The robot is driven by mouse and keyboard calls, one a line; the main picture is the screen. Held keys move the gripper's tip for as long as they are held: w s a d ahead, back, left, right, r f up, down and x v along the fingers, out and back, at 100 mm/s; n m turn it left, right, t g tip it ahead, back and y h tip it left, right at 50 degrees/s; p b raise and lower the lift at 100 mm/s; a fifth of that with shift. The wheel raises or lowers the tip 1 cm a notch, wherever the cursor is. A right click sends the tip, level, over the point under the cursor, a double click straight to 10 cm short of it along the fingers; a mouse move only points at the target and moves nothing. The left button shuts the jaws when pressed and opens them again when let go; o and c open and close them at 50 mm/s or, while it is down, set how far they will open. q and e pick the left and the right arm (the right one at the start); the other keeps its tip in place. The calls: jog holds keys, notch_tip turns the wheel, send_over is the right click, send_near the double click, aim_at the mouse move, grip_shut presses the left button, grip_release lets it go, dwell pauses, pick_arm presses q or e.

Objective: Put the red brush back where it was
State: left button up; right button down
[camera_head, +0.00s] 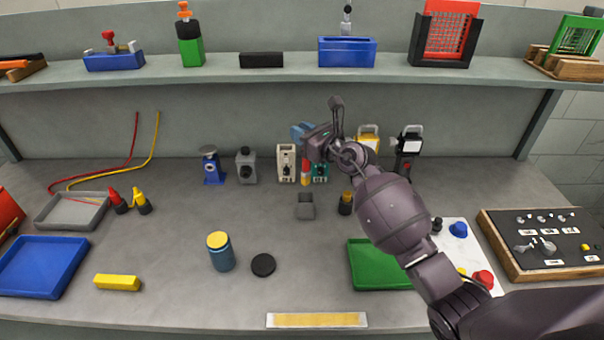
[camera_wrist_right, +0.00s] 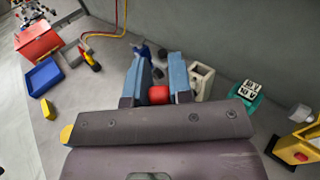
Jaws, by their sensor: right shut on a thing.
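My right gripper (camera_head: 306,152) is above the middle of the bench. In the right wrist view its two blue fingers (camera_wrist_right: 160,82) are shut on a red piece (camera_wrist_right: 158,95), which I take for the red brush. In the head view the red brush (camera_head: 306,168) hangs below the gripper, with a yellowish lower end. A small grey open-topped holder (camera_head: 305,206) stands just below it in the picture. The brush's lower end looks apart from it, but I cannot judge the depth. The gripper hides the brush's top. My left gripper is not in view.
A cream device (camera_head: 286,163) and a teal device (camera_head: 320,170) stand close behind the brush. A small black and yellow item (camera_head: 345,204) is right of the holder. A blue jar (camera_head: 221,255), a black disc (camera_head: 263,265) and a green tray (camera_head: 375,268) lie nearer.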

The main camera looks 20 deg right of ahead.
aim_at(309, 174)
pick_arm(q)
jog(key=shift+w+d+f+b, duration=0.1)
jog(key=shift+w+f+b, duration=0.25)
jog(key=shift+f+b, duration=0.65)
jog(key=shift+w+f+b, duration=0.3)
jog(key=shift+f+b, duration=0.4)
jog(key=shift+b, duration=0.55)
pick_arm(e)
jog(key=shift+f, duration=5.75)
jog(key=shift+f, duration=0.15)
jog(key=c, duration=1)
grip_release()
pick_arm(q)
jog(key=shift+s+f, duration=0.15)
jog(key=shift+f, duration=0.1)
